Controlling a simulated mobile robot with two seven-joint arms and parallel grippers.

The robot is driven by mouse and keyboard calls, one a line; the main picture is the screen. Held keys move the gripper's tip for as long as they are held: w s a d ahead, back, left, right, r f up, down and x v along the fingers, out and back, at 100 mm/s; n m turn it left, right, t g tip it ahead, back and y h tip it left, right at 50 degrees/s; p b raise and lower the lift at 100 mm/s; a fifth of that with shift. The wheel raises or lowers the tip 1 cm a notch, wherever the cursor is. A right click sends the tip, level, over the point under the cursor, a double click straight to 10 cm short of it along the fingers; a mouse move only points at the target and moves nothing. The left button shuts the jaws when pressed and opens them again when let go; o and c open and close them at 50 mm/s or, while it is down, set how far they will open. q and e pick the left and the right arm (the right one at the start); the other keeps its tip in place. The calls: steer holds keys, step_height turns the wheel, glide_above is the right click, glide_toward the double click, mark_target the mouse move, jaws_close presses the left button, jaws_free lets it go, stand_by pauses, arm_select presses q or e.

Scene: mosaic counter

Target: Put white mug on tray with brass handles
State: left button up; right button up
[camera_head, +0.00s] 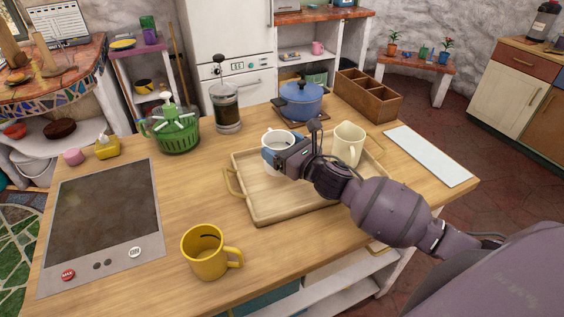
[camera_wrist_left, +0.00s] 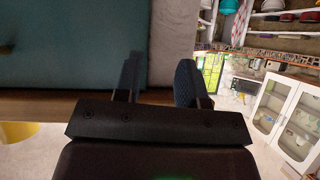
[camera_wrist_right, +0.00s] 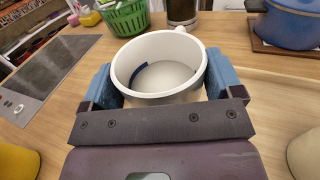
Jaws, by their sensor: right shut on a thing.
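The white mug (camera_head: 274,138) is upright at the back left part of the wooden tray with brass handles (camera_head: 262,212) in the head view. I cannot tell whether its base touches the tray. My right gripper (camera_head: 279,156) is shut on the mug, and the mug's round rim (camera_wrist_right: 160,38) shows between the blue fingers in the right wrist view. A cream pitcher (camera_head: 349,144) stands on the tray's right part. My left gripper (camera_wrist_left: 158,85) is open and empty in the left wrist view, beside a teal surface; it is out of the head view.
A yellow mug (camera_head: 206,254) stands in front of the tray, left of centre. A cooktop (camera_head: 104,222) lies at left, a white board (camera_head: 428,156) at right.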

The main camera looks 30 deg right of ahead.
steer(key=shift+f+b, duration=0.3)
steer(key=shift+f, duration=1.85)
steer(key=o, duration=1)
steer(key=shift+f, duration=0.2)
steer(key=shift+o, duration=0.2)
steer(key=shift+r, duration=0.2)
steer(key=shift+s+d+f, duration=0.1)
steer(key=shift+s, duration=0.3)
steer(key=v, duration=1.1)
steer(key=shift+s+b, duration=0.1)
steer(key=shift+b, duration=0.2)
